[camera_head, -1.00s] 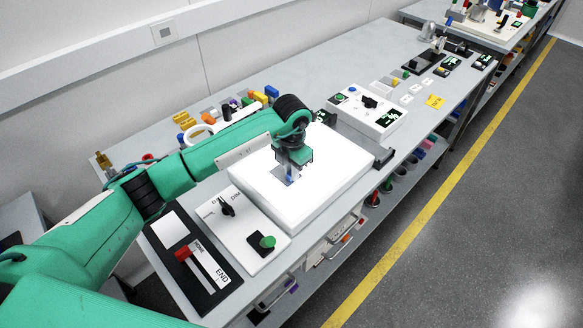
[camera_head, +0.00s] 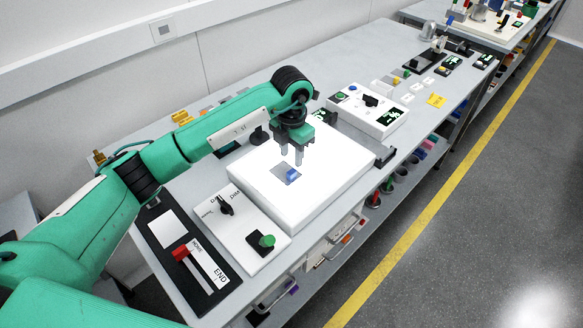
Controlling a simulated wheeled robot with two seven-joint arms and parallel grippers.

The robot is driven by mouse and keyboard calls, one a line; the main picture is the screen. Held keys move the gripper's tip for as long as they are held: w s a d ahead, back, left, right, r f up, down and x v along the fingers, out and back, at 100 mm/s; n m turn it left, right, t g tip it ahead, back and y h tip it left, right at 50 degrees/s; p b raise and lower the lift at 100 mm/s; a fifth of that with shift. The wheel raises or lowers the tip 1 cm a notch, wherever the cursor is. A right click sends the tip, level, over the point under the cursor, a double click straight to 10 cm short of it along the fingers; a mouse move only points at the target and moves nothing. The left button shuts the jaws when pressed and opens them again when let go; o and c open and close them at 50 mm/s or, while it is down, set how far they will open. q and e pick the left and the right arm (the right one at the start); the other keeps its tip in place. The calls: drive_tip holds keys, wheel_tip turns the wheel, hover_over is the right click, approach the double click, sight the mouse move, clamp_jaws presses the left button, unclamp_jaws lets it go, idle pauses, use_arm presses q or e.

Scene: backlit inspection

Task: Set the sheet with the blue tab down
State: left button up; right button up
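The sheet (camera_head: 281,170), small and grey, lies on the glowing white light box (camera_head: 330,165). Its blue tab (camera_head: 292,175) stands up at the sheet's right side. My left gripper (camera_head: 291,161) hangs over the light box, just above and behind the tab. Its two fingers are spread with nothing seen between them, and the tab looks free of them. My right gripper is not in view.
A panel with a black knob and a green button (camera_head: 267,241) stands in front of the light box. A slider with a red handle (camera_head: 181,253) is left of it. A white control box (camera_head: 368,110) stands behind on the right. The aisle floor is clear.

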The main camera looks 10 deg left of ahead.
sight(292, 171)
use_arm(q)
wheel_tip(292, 171, up, 6)
drive_tip(key=b, duration=0.1)
drive_tip(key=shift+r, duration=0.15)
idle(0.4)
